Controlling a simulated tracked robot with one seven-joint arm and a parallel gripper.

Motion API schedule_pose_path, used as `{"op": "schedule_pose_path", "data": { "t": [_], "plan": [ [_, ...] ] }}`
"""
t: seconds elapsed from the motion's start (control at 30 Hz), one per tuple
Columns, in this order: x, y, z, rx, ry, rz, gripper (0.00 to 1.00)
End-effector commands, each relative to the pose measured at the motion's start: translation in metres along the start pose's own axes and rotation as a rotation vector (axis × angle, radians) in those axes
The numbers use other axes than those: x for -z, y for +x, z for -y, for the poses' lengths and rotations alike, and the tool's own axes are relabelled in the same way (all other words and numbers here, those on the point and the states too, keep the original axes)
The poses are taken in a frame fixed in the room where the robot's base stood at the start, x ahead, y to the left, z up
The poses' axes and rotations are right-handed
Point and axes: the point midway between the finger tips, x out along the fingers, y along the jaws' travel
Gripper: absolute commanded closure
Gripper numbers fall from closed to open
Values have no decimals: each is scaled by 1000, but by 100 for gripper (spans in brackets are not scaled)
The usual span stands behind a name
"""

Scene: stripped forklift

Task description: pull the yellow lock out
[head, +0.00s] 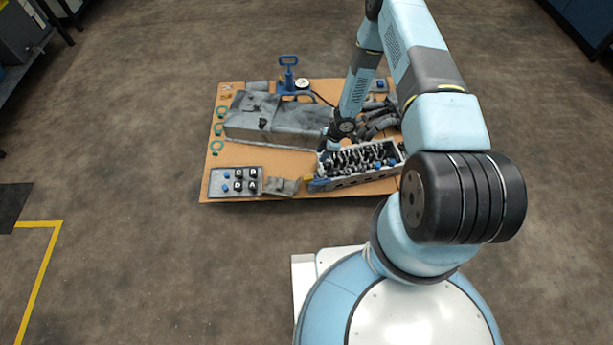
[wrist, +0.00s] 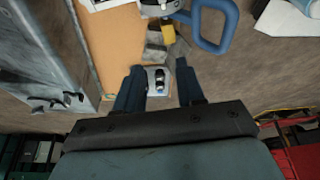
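A small yellow piece (head: 309,178), which looks like the yellow lock, sits by a blue part (head: 319,185) at the left end of the engine block (head: 345,182). In the wrist view a yellow block (wrist: 167,30) shows near the top, beside a blue loop handle (wrist: 212,25); I cannot tell for certain that it is the same piece. My gripper (wrist: 160,65) is open, with two dark fingers apart and nothing clasped. A pale part with a black and silver fitting (wrist: 158,82) shows between the fingers. In the head view the fingertips are unclear.
A tan board (head: 240,160) carries a large grey casing (head: 280,120), a tray with several black and blue knobs (head: 236,182), green rings (head: 217,147), and a blue pump with a white gauge (head: 302,84). Open floor (head: 130,220) surrounds the board.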

Motion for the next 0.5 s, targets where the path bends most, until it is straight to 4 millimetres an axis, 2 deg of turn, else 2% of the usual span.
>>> {"op": "schedule_pose_path", "data": {
  "t": [0.13,0.37,0.5],
  "plan": [
    [1,16,12,19,-16,-22,62],
    [2,35,14,23,-19,-27,62],
    [3,56,15,22,-20,-27,62]
  ]
}}
